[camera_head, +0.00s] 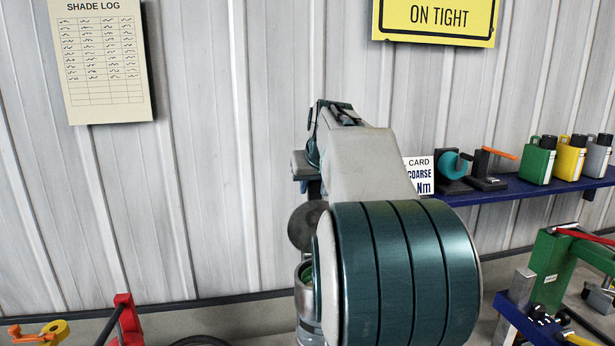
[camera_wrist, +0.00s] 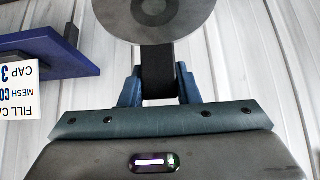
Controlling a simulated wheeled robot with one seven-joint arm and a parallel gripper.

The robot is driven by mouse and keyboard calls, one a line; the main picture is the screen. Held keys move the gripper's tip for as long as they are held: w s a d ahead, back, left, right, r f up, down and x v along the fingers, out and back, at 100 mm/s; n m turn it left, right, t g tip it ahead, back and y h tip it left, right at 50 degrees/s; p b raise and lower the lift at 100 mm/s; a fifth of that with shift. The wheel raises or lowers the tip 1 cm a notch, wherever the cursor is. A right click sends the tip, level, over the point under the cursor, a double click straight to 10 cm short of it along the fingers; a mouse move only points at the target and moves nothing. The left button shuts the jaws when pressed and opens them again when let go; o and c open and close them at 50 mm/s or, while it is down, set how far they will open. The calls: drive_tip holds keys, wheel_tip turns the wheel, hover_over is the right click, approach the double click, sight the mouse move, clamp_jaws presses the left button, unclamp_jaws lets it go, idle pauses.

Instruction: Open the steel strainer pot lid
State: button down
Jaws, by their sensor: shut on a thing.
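The steel strainer pot (camera_head: 309,328) stands at the lower middle of the head view, largely hidden behind my arm. Its mouth is partly uncovered, with green showing inside. The round grey lid (camera_head: 304,226) is tipped up above the pot's rim, well off the closed position. In the wrist view the lid (camera_wrist: 193,22) is a grey disc at the top, cut off by the frame edge. My gripper (camera_wrist: 158,78) is shut on a dark block, the lid's handle, between its two blue fingers. In the head view my arm hides most of the grip.
A blue shelf (camera_head: 530,190) at the right carries a green bottle (camera_head: 539,163), a yellow one, a grey one and small tools. A green-framed device (camera_head: 560,262) stands lower right. Red and yellow parts show lower left. A ribbed wall closes the back.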

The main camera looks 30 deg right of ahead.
drive_tip(key=shift+w+d+f+g, duration=0.15)
drive_tip(key=shift+f+g, duration=0.15)
drive_tip(key=shift+f, duration=0.35)
drive_tip(key=c, duration=1.5)
unclamp_jaws()
drive_tip(key=o, duration=0.4)
drive_tip(key=shift+w+r, duration=0.1)
drive_tip(key=shift+r, duration=0.15)
